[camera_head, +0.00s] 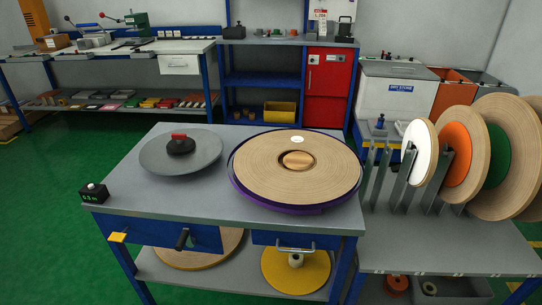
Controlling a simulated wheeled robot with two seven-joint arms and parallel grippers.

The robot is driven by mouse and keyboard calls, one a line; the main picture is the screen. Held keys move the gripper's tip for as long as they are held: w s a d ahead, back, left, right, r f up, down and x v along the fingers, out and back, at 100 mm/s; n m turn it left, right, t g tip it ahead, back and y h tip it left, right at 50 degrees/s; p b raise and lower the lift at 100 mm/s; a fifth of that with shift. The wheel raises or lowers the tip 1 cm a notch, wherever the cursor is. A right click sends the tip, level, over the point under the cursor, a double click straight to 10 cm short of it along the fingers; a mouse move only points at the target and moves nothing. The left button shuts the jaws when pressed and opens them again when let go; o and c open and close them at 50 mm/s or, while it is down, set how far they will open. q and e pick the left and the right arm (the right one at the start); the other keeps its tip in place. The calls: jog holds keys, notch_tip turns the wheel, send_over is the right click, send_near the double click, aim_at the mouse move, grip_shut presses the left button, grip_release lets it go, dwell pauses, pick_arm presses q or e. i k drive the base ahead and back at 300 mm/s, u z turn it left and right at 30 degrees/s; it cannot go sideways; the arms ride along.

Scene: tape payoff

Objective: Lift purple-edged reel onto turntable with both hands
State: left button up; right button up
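The purple-edged reel (255,185) is a large tan coil on a purple disc with a hole in its middle and a small white label on top. It lies flat on the right part of the blue-framed table (130,213), in the head view. The turntable (153,156) is a grey round plate with a black, red-topped knob (180,144) at its centre. It stands at the left of the same table, empty, close beside the reel. Neither of my grippers shows in the head view.
A small black counter box (92,193) sits at the table's left corner. Upright reels (495,145) stand in a rack on the right bench. Below the tabletop, a shelf (225,275) holds more discs. Green floor (40,200) lies open at the left.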

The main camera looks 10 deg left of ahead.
aim_at(180, 148)
jog(key=z, duration=1.75)
jog(key=i, duration=1.4)
jog(key=u, duration=2.85)
